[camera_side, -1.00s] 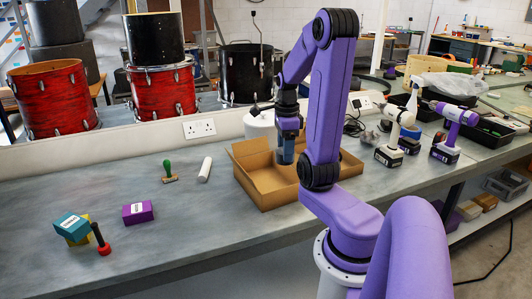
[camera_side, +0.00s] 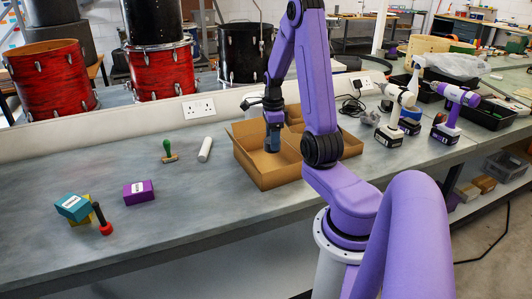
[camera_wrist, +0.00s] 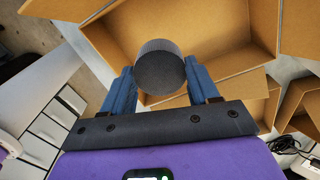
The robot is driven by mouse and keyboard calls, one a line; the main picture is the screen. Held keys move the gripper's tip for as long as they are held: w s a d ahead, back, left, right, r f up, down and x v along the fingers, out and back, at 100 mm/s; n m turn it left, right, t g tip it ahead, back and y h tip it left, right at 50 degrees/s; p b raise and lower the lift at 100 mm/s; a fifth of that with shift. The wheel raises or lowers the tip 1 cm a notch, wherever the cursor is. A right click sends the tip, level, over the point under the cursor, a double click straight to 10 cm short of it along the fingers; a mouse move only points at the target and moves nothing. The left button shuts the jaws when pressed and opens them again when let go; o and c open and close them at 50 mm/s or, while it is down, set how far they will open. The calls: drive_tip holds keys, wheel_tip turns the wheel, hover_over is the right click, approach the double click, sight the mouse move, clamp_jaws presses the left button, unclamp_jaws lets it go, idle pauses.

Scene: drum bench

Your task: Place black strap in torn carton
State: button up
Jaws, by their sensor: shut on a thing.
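The open brown carton (camera_side: 250,166) stands on the bench in front of my arm, its flaps splayed outward. In the wrist view its cardboard (camera_wrist: 215,22) fills the upper middle. In the wrist view a round black piece with a ribbed edge, taken as the black strap (camera_wrist: 160,72), sits between the two blue fingers of my gripper (camera_wrist: 160,88). The fingers are shut on it. The side view does not clearly show the strap, nor whether it touches the carton floor.
A green-handled stamp (camera_side: 168,150), a white roll (camera_side: 205,149), a purple box (camera_side: 138,192), a teal box (camera_side: 73,207) and a red-based black-handled tool (camera_side: 102,220) lie left of the carton. Power drills (camera_side: 396,112) stand right. The bench's front left is clear.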

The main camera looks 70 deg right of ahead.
drive_tip(key=w+d+f, duration=0.1)
drive_tip(key=f, duration=0.1)
drive_tip(key=w+d+f, duration=0.1)
drive_tip(key=f, duration=0.1)
drive_tip(key=w+d+f, duration=0.2)
drive_tip(key=shift+f, duration=1.7)
drive_tip(key=shift+f, duration=0.1)
drive_tip(key=o, duration=1.1)
drive_tip(key=shift+c, duration=0.2)
